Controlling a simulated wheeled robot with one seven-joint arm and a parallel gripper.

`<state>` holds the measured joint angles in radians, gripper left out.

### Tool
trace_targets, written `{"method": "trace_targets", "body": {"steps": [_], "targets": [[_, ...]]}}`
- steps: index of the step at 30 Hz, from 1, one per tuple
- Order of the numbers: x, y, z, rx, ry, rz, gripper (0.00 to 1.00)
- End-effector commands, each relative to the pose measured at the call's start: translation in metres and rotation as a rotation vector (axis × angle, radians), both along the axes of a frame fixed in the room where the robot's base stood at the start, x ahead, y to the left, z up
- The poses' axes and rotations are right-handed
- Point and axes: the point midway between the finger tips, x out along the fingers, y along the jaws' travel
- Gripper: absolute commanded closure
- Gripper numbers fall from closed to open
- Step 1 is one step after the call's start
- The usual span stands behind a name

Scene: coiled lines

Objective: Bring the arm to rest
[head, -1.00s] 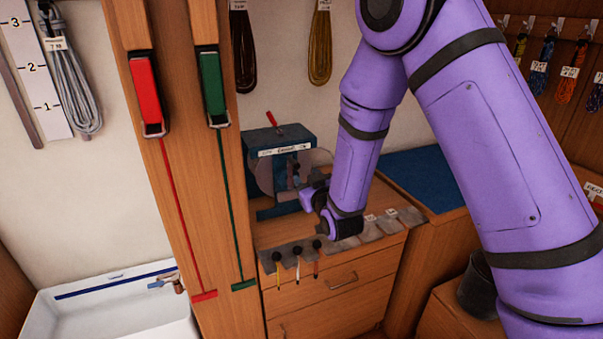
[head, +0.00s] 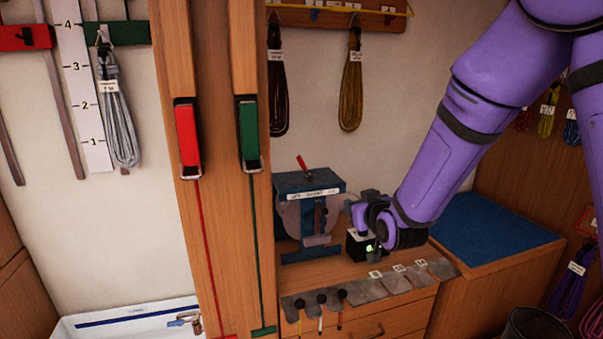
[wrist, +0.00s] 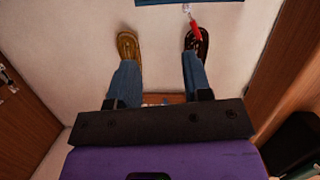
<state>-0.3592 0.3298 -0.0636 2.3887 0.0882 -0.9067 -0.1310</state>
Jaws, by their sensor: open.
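My purple arm (head: 460,150) comes down from the upper right of the head view and bends over the wooden bench. My gripper (head: 352,204) is small at its end, just right of the blue winder (head: 308,215). Its fingers are hard to make out there. In the wrist view my gripper (wrist: 158,75) shows two blue-grey fingers spread apart, with nothing between them but the pale wall. A yellow coil (wrist: 127,44) and a dark coil (wrist: 196,38) hang beyond the fingertips, and appear upside down.
A small black box with a green light (head: 358,246) is close below my wrist. Grey flaps (head: 385,286) line the bench front. A post with a red clamp (head: 187,140) and green clamp (head: 249,135) stands left. A blue mat (head: 495,232) lies clear at right.

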Motion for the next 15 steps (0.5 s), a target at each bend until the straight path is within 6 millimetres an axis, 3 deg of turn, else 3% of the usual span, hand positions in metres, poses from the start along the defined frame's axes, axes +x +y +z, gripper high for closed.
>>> {"method": "trace_targets", "body": {"steps": [1, 8, 15], "targets": [[-0.005, -0.009, 0.015, 0.006, 0.026, -0.011, 0.55], [-0.039, -0.043, 0.056, 0.013, 0.185, -0.05, 0.55], [-0.092, -0.078, 0.091, 0.015, 0.351, -0.091, 0.55]]}}
